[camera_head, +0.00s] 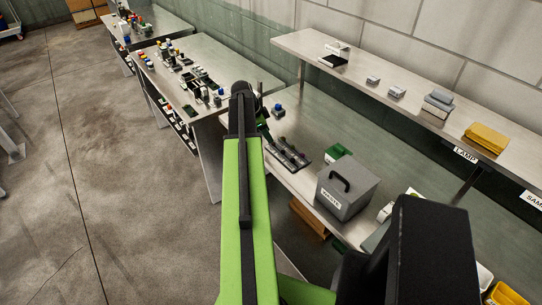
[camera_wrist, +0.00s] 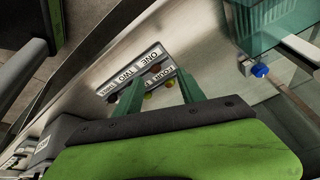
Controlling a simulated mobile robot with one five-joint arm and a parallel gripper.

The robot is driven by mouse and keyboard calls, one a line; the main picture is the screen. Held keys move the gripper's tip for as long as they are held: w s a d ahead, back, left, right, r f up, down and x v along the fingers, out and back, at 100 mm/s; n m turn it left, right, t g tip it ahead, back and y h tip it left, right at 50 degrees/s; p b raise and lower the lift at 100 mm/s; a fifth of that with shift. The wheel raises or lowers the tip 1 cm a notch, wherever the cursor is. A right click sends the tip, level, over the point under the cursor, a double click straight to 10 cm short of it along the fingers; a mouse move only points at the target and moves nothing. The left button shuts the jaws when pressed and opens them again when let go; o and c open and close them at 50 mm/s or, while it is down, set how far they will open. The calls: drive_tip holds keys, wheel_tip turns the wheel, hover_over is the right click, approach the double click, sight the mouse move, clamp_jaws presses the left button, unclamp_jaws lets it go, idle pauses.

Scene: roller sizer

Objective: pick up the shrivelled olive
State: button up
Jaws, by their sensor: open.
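One is dark (camera_wrist: 112,97), one reddish (camera_wrist: 155,69), and two are yellowish (camera_wrist: 170,83). They are too small to tell which is shrivelled. My gripper (camera_wrist: 160,75) is open, with its two green fingers apart and pointing toward the rack. I see nothing held between them. In the head view the dark rack (camera_head: 288,153) lies on the bench just right of my arm's end, and my arm hides most of the gripper.
A shelf with small boxes (camera_head: 486,139) runs above the bench. A crowded table (camera_head: 205,75) lies beyond; floor at left is clear.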

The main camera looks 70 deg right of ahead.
sight(271, 148)
drive_tip(key=b+x, duration=0.4)
drive_tip(key=shift+s+a+f, duration=0.2)
drive_tip(key=shift+a+f, duration=0.1)
drive_tip(key=shift+f, duration=0.15)
drive_tip(key=shift+s+d+f+b, duration=0.15)
drive_tip(key=shift+f+b, duration=0.1)
drive_tip(key=shift+b, duration=0.25)
drive_tip(key=shift+r, duration=0.15)
drive_tip(key=c, duration=0.9)
